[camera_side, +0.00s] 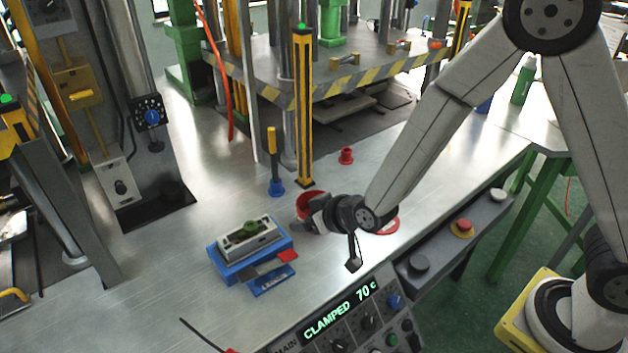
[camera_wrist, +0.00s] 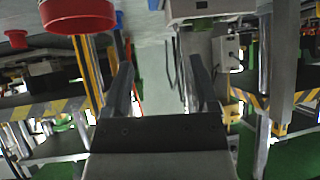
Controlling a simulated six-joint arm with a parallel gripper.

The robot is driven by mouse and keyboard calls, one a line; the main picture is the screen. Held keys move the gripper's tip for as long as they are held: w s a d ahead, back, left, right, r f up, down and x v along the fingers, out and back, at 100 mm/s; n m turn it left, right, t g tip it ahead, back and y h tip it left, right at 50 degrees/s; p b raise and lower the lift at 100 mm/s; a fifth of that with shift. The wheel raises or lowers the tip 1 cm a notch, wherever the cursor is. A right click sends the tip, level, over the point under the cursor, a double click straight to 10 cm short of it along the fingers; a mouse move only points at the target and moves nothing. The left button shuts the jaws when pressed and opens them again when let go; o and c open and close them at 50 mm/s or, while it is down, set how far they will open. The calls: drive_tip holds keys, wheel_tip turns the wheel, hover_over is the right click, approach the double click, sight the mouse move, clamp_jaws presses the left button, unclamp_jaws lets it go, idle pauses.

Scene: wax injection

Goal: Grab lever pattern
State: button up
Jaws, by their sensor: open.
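A small green piece (camera_side: 250,228), which may be the lever pattern, sits in a grey mold block (camera_side: 262,242) on a blue base (camera_side: 226,272). Its exact shape is too small to tell. My gripper (camera_side: 303,222) is to the right of the mold, apart from it, with its fingers towards the left. In the wrist view the gripper (camera_wrist: 160,65) has its two dark fingers spread with nothing between them. The pale mold block (camera_wrist: 190,10) shows at that view's top edge, with a strip of green beside it.
A red cup (camera_side: 306,203) stands just behind my gripper; it also shows in the wrist view (camera_wrist: 77,14). A yellow-handled tool in a blue holder (camera_side: 276,187), a small red part (camera_side: 346,156) and a yellow-black post (camera_side: 304,110) stand behind. A control panel (camera_side: 350,322) reads CLAMPED 70 c.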

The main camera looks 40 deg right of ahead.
sight(251, 229)
drive_tip(key=a+t, duration=0.1)
drive_tip(key=a, duration=0.1)
drive_tip(key=w+a+f+t, duration=0.1)
drive_tip(key=a, duration=0.1)
drive_tip(key=a+f+t, duration=0.1)
drive_tip(key=a, duration=0.1)
drive_tip(key=shift+w+n+y, duration=0.3)
drive_tip(key=shift+w, duration=0.05)
drive_tip(key=shift+a+f+t, duration=0.2)
drive_tip(key=shift+a+t, duration=0.4)
drive_tip(key=shift+a, duration=0.1)
drive_tip(key=shift+w, duration=0.15)
drive_tip(key=shift+x, duration=1.2)
drive_tip(key=shift+f, duration=0.1)
drive_tip(key=shift+x, duration=2.55)
clamp_jaws()
